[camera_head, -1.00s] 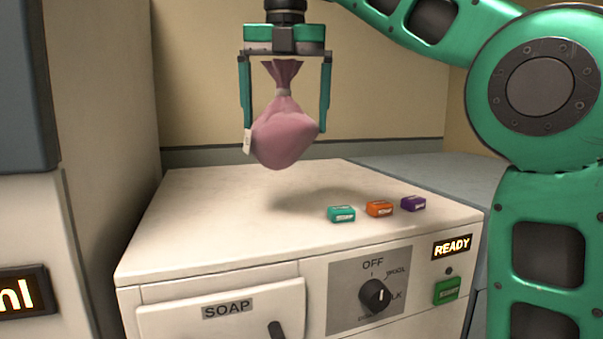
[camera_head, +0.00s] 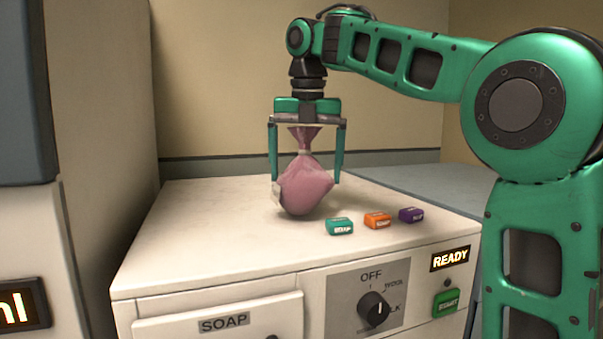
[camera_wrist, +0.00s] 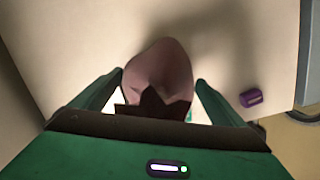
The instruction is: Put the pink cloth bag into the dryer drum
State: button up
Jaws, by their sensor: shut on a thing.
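The pink cloth bag (camera_head: 304,187) is tied at its neck and hangs upright between the fingers of my gripper (camera_head: 306,179). My gripper is shut on the bag and points down over the white machine top. The bag's bottom is at or just above that top; I cannot tell if it touches. A pale tag shows on the bag's left side. In the wrist view the bag (camera_wrist: 160,70) sits between the two green fingers (camera_wrist: 160,95). No dryer drum opening is in view.
The white machine (camera_head: 200,240) has a soap drawer (camera_head: 224,323), a dial (camera_head: 373,307) pointing near OFF, a lit READY display (camera_head: 450,258) and a green start button (camera_head: 446,301). Teal (camera_head: 339,227), orange (camera_head: 377,220) and purple (camera_head: 411,215) soap blocks lie right of the bag.

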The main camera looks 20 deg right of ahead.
jog(key=o, duration=1.4)
jog(key=shift+f, duration=0.1)
jog(key=shift+c, duration=0.2)
